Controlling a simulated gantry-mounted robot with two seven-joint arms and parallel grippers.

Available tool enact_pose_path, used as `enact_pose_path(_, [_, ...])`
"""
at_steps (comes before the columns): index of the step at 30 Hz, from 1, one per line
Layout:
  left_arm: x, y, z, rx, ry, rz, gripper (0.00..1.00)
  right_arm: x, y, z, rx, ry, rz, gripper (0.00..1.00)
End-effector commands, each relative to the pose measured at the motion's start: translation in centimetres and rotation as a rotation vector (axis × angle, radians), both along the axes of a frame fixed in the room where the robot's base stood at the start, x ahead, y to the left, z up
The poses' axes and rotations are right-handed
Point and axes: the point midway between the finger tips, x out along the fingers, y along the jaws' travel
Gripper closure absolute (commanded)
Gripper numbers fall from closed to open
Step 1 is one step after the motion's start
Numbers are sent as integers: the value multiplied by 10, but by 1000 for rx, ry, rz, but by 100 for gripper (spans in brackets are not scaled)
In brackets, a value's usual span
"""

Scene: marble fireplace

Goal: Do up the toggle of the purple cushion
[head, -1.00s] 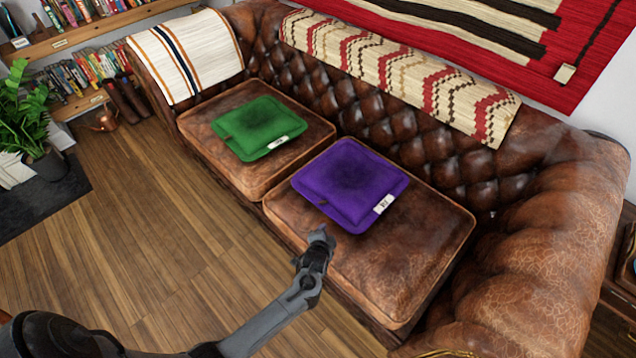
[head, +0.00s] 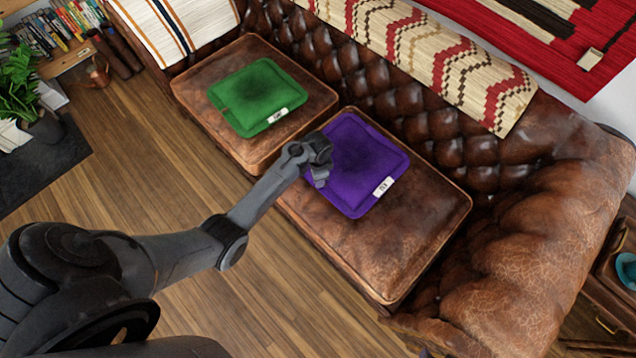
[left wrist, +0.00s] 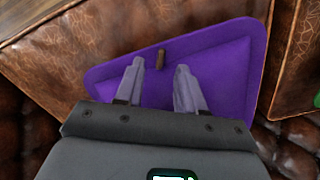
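The purple cushion (head: 372,152) lies flat on the right seat of the brown leather sofa, with a small white label (head: 384,187) at its front right corner. In the left wrist view the purple cushion (left wrist: 215,55) shows its brown bar-shaped toggle (left wrist: 161,59) near the edge. My left gripper (head: 320,180) is over the cushion's left side and hides the toggle in the head view. In the left wrist view my left gripper (left wrist: 158,70) is open and empty, its fingertips on either side of the toggle and just short of it. My right gripper is out of view.
A green cushion (head: 258,95) lies on the left seat. The tufted sofa back (head: 400,100) rises behind the seats, and a thick rolled arm (head: 540,250) stands at the right. The wooden floor (head: 180,180) in front is clear.

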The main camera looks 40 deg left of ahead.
Motion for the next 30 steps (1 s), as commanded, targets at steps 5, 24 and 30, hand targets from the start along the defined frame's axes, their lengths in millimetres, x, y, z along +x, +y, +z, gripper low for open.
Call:
enact_pose_path(5, [0,1,-34,1,-1,0,62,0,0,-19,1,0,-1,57])
enact_pose_path(24, [1,0,-72,0,-4,0,62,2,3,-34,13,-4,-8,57])
enact_pose_path(30, [0,0,-72,0,-4,0,77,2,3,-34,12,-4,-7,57])
